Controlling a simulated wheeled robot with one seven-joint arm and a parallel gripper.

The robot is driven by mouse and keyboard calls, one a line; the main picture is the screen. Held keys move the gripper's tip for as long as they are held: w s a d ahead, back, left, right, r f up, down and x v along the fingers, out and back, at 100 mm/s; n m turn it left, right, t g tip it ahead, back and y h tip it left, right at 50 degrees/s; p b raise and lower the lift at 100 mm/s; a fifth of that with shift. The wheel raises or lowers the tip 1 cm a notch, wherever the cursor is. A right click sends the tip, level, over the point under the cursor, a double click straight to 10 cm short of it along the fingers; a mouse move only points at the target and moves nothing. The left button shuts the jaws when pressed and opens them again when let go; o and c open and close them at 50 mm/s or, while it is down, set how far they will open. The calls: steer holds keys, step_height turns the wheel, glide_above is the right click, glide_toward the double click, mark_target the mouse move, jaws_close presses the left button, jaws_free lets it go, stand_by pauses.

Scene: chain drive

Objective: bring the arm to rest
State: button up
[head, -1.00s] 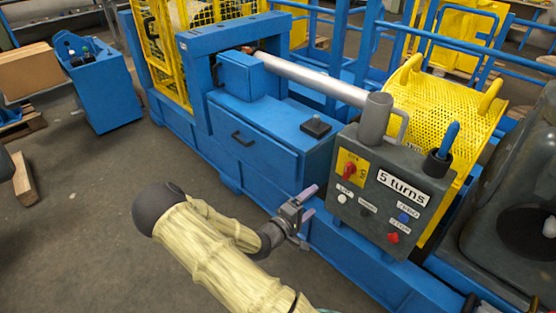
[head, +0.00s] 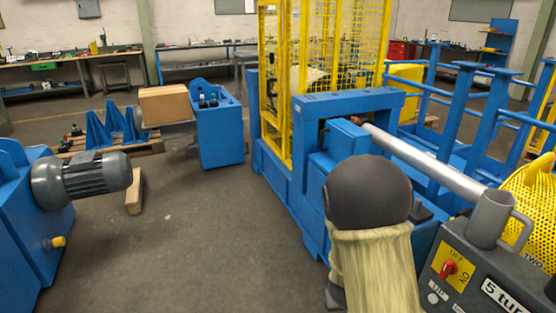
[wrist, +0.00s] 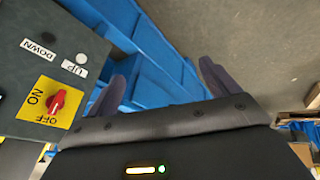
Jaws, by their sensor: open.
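My gripper (wrist: 162,78) shows in the wrist view with its two purple-grey fingers spread apart and nothing between them. Blue machine frame lies beyond the fingers, with bare floor to the right. In the head view my arm, in a cream sleeve with a dark rounded joint, rises in front of the blue machine (head: 318,165); my gripper is hidden there. The grey control box (head: 462,262) stands to the right of my arm, and in the wrist view it (wrist: 35,60) is left of the fingers. Its red switch (wrist: 57,99) sits on a yellow plate.
A grey mug (head: 488,220) stands on the control box. A silver bar (head: 425,160) runs above the machine, and a yellow mesh cage (head: 325,60) rises behind. A grey motor (head: 82,180) is at left. The floor (head: 190,240) between is clear.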

steer(key=s+a+r+g+y, duration=0.2)
steer(key=s+a+r+y, duration=0.15)
steer(key=s+r, duration=0.85)
steer(key=w+p+v, duration=0.2)
steer(key=p+v, duration=0.7)
steer(key=p, duration=0.1)
steer(key=w+r+p+v, duration=0.1)
steer(key=w+p+v, duration=0.1)
steer(key=p+v, duration=0.7)
steer(key=shift+w+a+r+p, duration=0.25)
steer(key=shift+a+p, duration=0.15)
steer(key=shift+a, duration=0.15)
steer(key=shift+h, duration=0.25)
